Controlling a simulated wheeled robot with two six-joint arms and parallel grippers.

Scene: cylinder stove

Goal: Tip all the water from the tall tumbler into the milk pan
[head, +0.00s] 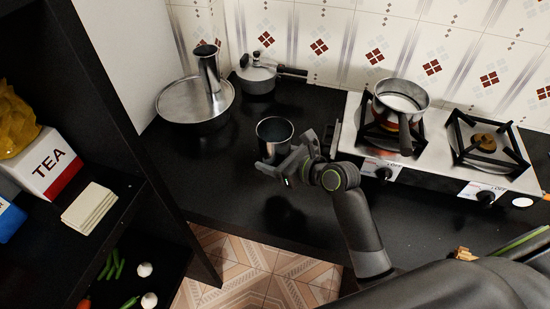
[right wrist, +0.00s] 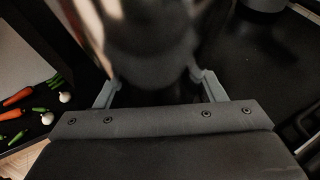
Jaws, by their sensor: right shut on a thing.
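The tall tumbler (head: 275,130) is a dark metallic cup, roughly upright with its open mouth up, above the black counter. My right gripper (head: 285,158) is shut on its lower part. In the right wrist view the tumbler (right wrist: 150,35) is a blurred shape between the fingers (right wrist: 155,82). I cannot make out a water level inside it. The milk pan (head: 402,92) is a silver pan on the left burner, to the right of the tumbler and apart from it, its dark handle pointing to the front. My left gripper is not in view.
The stove (head: 440,150) has a bare right burner (head: 484,140); orange-red shows under the milk pan. A wide pan (head: 175,103) with a tall metal cylinder (head: 209,70) and a lidded pot (head: 257,75) stand at the back left. A shelf with a tea box (head: 50,165) is left.

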